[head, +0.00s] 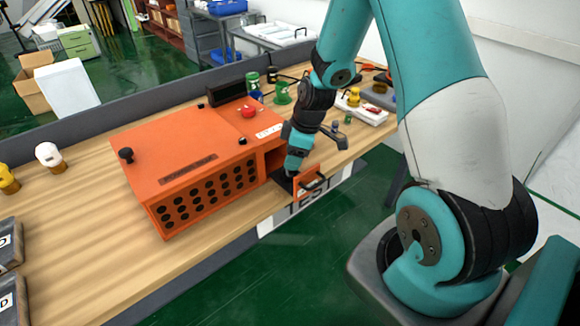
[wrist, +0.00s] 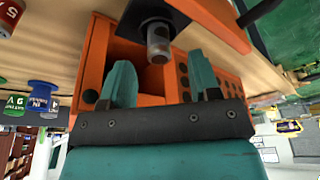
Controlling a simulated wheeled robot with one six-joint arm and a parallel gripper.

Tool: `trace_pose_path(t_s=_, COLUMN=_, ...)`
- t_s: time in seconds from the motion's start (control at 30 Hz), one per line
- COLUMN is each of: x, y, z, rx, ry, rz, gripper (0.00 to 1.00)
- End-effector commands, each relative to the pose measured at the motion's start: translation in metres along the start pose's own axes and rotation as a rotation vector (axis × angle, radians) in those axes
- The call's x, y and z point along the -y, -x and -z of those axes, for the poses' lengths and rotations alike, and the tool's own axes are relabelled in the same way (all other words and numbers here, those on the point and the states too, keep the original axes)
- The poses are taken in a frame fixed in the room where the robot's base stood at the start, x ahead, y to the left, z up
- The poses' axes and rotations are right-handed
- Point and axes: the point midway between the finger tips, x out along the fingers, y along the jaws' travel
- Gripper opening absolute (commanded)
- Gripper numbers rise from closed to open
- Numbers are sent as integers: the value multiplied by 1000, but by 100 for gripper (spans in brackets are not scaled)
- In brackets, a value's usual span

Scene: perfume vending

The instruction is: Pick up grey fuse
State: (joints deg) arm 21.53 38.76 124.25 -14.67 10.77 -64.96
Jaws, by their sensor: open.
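The grey fuse (wrist: 158,45) shows in the wrist view as a short grey cylinder attached to a dark block at the open drawer of the orange box. My gripper (wrist: 162,78) is open, with its teal fingers apart and nothing between their tips. The fuse lies just beyond the tips, roughly centred between them. In the head view my gripper (head: 291,178) points down into the open drawer (head: 311,182) at the right end of the orange box (head: 190,150). The arm and drawer front hide the fuse there.
A red button (head: 248,111) and a black knob (head: 126,154) stand on the box. A white-topped bulb-like piece (head: 49,156) stands to the left. A green can (head: 253,82) and a green cup (head: 282,94) stand behind.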

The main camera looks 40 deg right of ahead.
Motion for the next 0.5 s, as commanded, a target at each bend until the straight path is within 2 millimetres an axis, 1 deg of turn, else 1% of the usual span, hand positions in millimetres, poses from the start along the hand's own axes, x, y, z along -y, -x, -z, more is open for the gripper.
trace_pose_path(t_s=0.13, x=0, y=-20, z=0, rx=2, ry=1, rz=6, gripper=57)
trace_pose_path(t_s=0.23, x=0, y=-30, z=0, rx=1, ry=0, rz=4, gripper=57)
trace_pose_path(t_s=0.33, x=-1, y=-36, z=0, rx=1, ry=0, rz=1, gripper=57)
trace_pose_path(t_s=0.5, x=-1, y=-36, z=-1, rx=0, ry=0, rz=0, gripper=57)
